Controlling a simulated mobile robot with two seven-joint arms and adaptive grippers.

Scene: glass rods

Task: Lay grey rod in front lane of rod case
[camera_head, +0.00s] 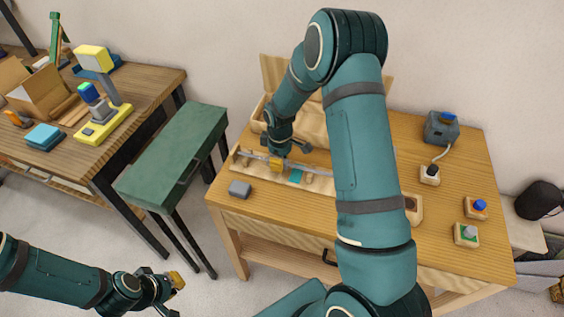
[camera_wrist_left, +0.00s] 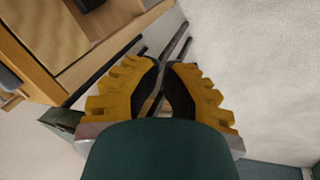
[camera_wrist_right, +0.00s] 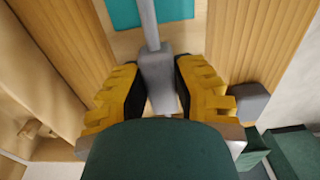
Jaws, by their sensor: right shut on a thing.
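The grey rod (camera_head: 313,172) is long and thin, with a thicker grey block (camera_wrist_right: 158,75) on it. My right gripper (camera_head: 277,163) is shut on that block. The wooden rod case (camera_head: 262,173) lies under the rod near the table's front edge. In the right wrist view the rod runs between two wooden strips, over a pale floor with a teal patch (camera_wrist_right: 165,10). I cannot tell whether the rod touches the case floor. My left gripper (camera_head: 175,283) is low at the left, away from the table, empty, its fingertips together in the left wrist view (camera_wrist_left: 162,68).
A grey block (camera_head: 240,188) sits left of the case. An open wooden box (camera_head: 312,122) stands behind it. Button blocks (camera_head: 467,235) and a dark device (camera_head: 441,128) are at the right. A green side table (camera_head: 175,155) stands to the left. My right arm hides the table's middle.

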